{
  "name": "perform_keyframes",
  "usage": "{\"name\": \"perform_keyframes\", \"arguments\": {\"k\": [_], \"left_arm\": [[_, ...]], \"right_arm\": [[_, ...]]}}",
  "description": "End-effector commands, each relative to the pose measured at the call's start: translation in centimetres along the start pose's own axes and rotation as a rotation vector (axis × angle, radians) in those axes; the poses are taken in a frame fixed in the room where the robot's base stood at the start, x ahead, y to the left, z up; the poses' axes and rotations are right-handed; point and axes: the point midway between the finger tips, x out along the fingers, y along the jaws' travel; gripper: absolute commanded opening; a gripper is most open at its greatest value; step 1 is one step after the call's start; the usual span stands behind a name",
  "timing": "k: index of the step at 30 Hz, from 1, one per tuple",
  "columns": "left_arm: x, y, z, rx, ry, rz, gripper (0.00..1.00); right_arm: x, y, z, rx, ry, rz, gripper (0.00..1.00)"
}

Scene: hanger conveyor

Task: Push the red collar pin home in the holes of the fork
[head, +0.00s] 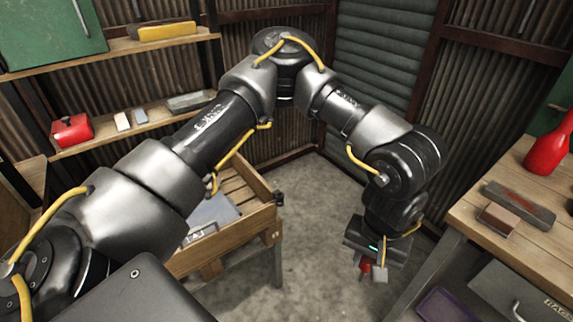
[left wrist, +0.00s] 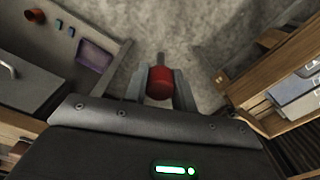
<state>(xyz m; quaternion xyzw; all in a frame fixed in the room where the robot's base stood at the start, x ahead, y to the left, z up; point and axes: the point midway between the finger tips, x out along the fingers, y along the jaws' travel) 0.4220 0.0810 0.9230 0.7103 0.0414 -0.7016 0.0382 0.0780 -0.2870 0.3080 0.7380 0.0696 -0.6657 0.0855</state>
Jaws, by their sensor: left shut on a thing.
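The red collar pin (left wrist: 160,83) is between the two fingers of my left gripper (left wrist: 159,90), which is shut on its red collar. The pin's thin grey shank points away from the gripper, with bare floor behind it. In the head view my left gripper (head: 372,270) points down over the floor, left of the right-hand bench, and a little of the red collar (head: 365,264) shows there. I cannot make out the fork in either view. My right gripper is not in view.
A slatted wooden stand (head: 236,236) with grey parts is at the left. The right-hand wooden bench (head: 470,222) carries a red bottle (head: 548,140) and a brown block (head: 499,218). A purple tray (head: 447,305) is under it. The middle floor (head: 325,215) is clear.

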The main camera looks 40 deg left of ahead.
Motion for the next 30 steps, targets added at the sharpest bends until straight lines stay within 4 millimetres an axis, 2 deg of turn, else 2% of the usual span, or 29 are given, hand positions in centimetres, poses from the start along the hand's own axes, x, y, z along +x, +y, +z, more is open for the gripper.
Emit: {"name": "perform_keyframes", "arguments": {"k": [5,8,12,15,18,22,25,30], "left_arm": [[0.9,-4.4,-7.5,-0.266,0.024,-0.007,0.00],[1.8,-8.7,-11.9,-0.427,0.039,-0.015,0.00],[3.0,-16.0,-16.8,-0.634,0.057,-0.030,0.00],[3.8,-21.4,-19.1,-0.760,0.068,-0.042,0.00],[4.4,-26.2,-20.6,-0.860,0.076,-0.052,0.00],[4.8,-31.1,-21.5,-0.953,0.083,-0.061,0.00],[5.0,-33.4,-21.7,-0.994,0.087,-0.065,0.00],[5.2,-35.1,-21.8,-1.023,0.088,-0.069,0.00]], "right_arm": [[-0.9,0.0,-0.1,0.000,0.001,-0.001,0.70],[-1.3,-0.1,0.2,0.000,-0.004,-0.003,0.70],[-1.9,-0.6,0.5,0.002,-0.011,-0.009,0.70],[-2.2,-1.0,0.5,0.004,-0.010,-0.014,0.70],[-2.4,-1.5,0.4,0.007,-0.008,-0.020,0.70],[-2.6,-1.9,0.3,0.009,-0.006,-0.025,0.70],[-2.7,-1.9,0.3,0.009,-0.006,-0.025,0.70],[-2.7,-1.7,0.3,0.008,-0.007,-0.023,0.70]]}}
